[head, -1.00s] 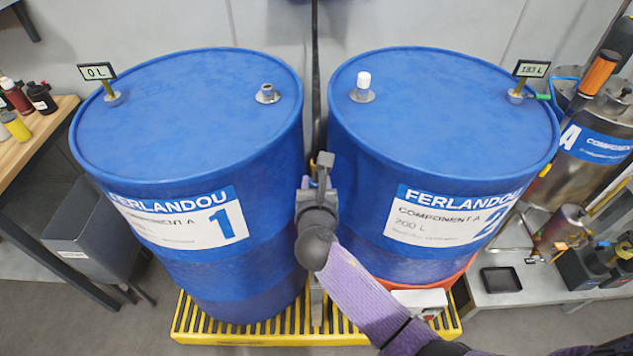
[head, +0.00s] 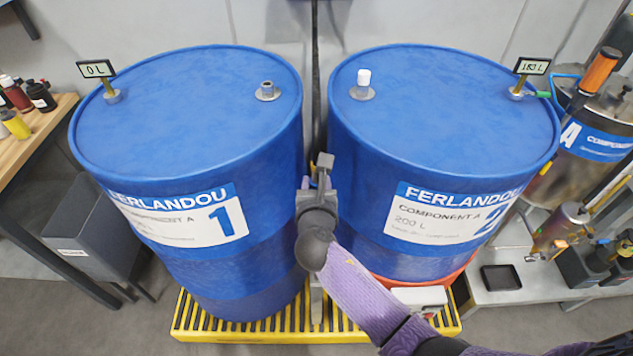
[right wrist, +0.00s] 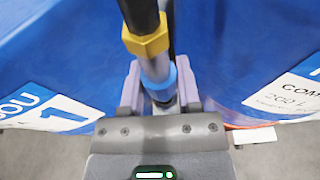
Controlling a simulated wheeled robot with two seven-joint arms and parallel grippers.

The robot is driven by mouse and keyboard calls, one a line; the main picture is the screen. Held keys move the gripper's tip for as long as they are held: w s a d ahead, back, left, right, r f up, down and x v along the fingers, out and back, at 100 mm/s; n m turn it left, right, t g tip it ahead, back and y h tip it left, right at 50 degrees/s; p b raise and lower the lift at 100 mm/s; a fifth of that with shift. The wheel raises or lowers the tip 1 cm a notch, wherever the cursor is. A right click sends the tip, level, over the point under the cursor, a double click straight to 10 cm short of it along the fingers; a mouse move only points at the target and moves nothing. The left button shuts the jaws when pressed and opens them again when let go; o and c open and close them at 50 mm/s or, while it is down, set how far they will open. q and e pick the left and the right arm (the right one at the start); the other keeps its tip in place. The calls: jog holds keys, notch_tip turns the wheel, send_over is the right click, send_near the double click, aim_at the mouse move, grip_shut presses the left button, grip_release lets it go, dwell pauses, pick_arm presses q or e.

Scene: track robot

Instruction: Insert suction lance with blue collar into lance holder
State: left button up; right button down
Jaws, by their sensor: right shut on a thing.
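My right gripper (head: 323,168) is between the two blue drums in the head view, its arm coming up from the lower right. In the right wrist view the gripper (right wrist: 160,86) is shut on the suction lance (right wrist: 156,68), with one finger on each side of it. The lance's blue collar (right wrist: 160,82) sits between the fingers, below a yellow hex fitting (right wrist: 146,42) and a black hose. A grey upright post (head: 316,300) shows between the drums below the gripper; I cannot tell whether it is the lance holder or the lance. The lance's lower end is hidden. My left gripper is not in view.
Drum 1 (head: 190,120) stands left and drum 2 (head: 440,110) right, with a narrow gap between them. A yellow grated pallet (head: 255,332) lies under them. Drum 1 has a grey bung fitting (head: 267,91) on top; drum 2 has a white-capped one (head: 363,86).

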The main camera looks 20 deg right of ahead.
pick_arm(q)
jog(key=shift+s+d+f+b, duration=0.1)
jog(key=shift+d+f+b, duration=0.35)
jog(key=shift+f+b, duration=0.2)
pick_arm(e)
jog(key=shift+f, duration=0.9)
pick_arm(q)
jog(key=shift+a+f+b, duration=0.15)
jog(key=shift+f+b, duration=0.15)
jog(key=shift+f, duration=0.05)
pick_arm(e)
jog(key=shift+f, duration=0.5)
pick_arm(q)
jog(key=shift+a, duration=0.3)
pick_arm(e)
jog(key=shift+c, duration=1.2)
grip_release()
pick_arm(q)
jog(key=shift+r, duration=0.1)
pick_arm(e)
jog(key=shift+s, duration=0.1)
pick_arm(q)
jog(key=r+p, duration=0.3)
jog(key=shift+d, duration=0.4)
pick_arm(e)
jog(key=v, duration=0.9)
jog(key=shift+s, duration=0.35)
